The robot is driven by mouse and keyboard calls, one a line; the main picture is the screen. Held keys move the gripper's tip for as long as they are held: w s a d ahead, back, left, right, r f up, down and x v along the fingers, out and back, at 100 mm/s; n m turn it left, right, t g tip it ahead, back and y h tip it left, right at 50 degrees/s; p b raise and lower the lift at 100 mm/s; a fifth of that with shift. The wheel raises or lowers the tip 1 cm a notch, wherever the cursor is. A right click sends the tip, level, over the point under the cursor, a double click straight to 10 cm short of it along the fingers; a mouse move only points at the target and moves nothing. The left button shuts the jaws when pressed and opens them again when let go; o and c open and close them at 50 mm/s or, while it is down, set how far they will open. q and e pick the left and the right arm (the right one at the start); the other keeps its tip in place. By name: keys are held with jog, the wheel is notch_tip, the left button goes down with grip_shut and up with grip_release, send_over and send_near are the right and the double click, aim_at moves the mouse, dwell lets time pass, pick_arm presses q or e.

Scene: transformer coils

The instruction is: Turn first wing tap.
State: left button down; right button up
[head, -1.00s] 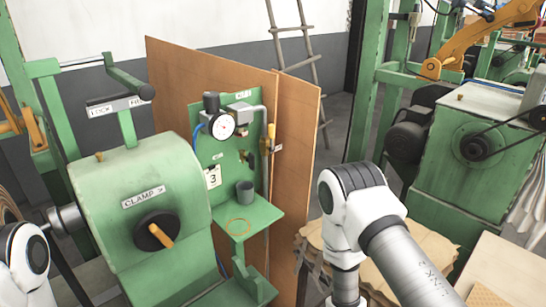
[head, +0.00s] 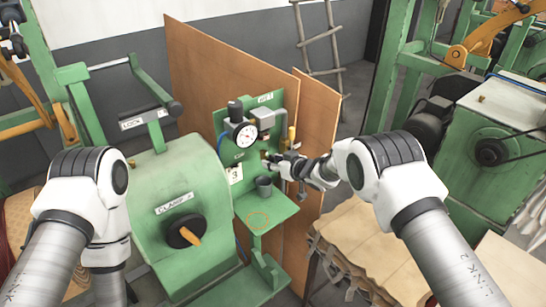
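Brown boards (head: 205,75) rise behind; stacked sheets (head: 365,240) lie at right.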

jog(key=shift+w+a, duration=0.15)
jog(key=shift+a, duration=0.1)
